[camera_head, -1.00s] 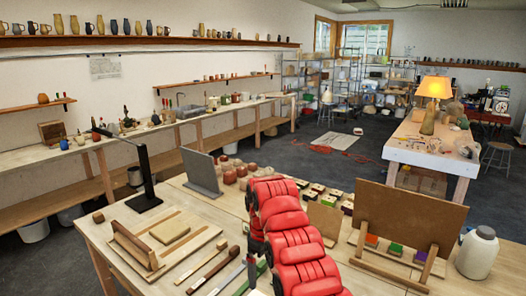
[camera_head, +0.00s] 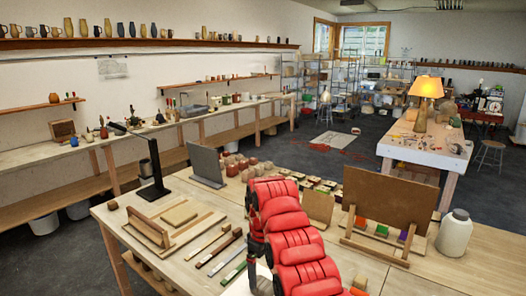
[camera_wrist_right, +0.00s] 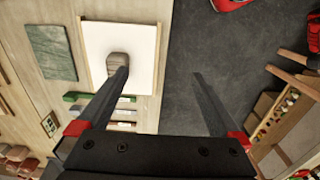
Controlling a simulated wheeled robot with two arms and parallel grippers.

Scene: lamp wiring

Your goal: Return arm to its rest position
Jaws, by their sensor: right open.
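My red right arm (camera_head: 290,225) reaches over the front of the wooden worktable (camera_head: 480,268) in the head view, and its gripper end is mostly hidden at the bottom edge. In the right wrist view my right gripper (camera_wrist_right: 165,78) is open, with nothing between its fingers. A rounded wooden block (camera_wrist_right: 118,62) on a white sheet (camera_wrist_right: 125,35) shows beside the left finger; I cannot tell the height gap. A lit lamp (camera_head: 427,88) stands on the far bench, and a black desk lamp (camera_head: 152,170) stands on the worktable. My left gripper is not in view.
An upright brown board (camera_head: 390,215), a white jar (camera_head: 455,233) and a grey panel (camera_head: 206,165) stand on the worktable. A wooden rack board (camera_head: 175,225) lies at left. In the right wrist view, dark floor (camera_wrist_right: 225,60) lies beyond the table edge.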

